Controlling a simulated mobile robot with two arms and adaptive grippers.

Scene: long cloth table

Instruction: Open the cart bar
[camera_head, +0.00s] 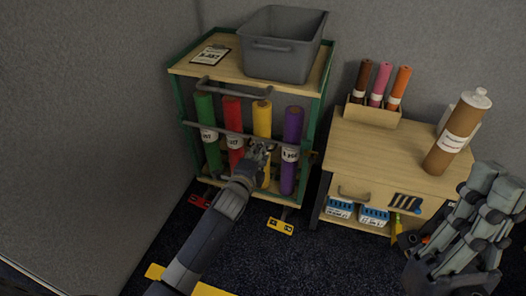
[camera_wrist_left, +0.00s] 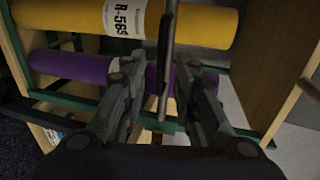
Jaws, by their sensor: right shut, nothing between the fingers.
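The cart (camera_head: 320,105) has a green frame and wooden shelves. A grey metal bar (camera_head: 225,131) runs across its front, before upright green, red, yellow and purple rolls. My left gripper (camera_head: 260,150) is at the right part of this bar, in front of the yellow roll. In the left wrist view, the bar (camera_wrist_left: 168,55) passes between the spread fingers of my left gripper (camera_wrist_left: 158,68), with gaps visible beside it. The gripper looks open around the bar. My right gripper (camera_head: 460,225) is shut and empty, away from the cart at the far right.
A grey bin (camera_head: 283,50) and a clipboard (camera_head: 210,54) lie on the cart top, behind a handle (camera_head: 230,88). A wooden cabinet (camera_head: 370,150) with rolls on top stands to the right. A grey wall (camera_head: 90,120) is at left.

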